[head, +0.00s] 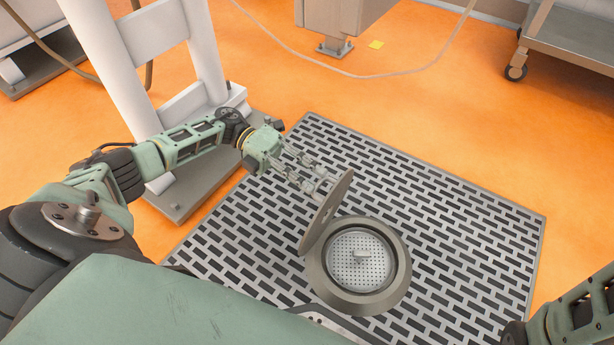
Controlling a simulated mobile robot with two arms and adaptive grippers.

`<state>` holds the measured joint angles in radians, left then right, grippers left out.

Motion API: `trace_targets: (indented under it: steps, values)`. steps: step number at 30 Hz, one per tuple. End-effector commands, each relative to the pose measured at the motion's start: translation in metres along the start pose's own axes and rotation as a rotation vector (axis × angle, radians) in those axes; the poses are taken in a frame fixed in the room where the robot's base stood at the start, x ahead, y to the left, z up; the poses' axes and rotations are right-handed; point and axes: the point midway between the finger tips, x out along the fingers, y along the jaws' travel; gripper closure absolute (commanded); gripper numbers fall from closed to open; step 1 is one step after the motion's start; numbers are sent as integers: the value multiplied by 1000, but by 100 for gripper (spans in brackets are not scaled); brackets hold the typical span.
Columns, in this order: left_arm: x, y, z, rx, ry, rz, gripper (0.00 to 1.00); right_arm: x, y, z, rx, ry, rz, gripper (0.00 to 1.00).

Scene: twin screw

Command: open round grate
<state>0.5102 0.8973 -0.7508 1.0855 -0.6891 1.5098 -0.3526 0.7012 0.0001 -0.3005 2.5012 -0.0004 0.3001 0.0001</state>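The round grate's lid (325,215) is a grey metal disc standing steeply tilted on its edge at the left side of the round drain. The drain's wide metal ring (398,285) is uncovered. Inside it lies a perforated round strainer (352,272) with a small raised handle. My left gripper (322,181) reaches in from the left, with its fingers at the upper left side of the lid. Its fingertips are partly hidden at the disc, so I cannot tell whether they grip it or only touch it. My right gripper is out of view; only part of the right arm shows at lower right.
A slotted metal floor grating (455,215) surrounds the drain, with orange floor around it. A white frame (165,75) on a metal base plate stands at left. A wheeled cart (570,40) is at upper right. A hose (400,72) lies across the back.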

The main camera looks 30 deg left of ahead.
Motion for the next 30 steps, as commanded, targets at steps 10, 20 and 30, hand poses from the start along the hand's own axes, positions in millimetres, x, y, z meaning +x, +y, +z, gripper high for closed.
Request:
trace_targets:
  steps: [10, 20, 30]
  values:
    - [1, 2, -2, -4, 7, 4, 77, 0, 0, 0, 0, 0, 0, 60]
    - [0, 0, -1, -1, 6, 1, 77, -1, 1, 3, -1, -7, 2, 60]
    - [-52, -1, 1, -2, 0, 3, 77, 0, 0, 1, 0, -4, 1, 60]
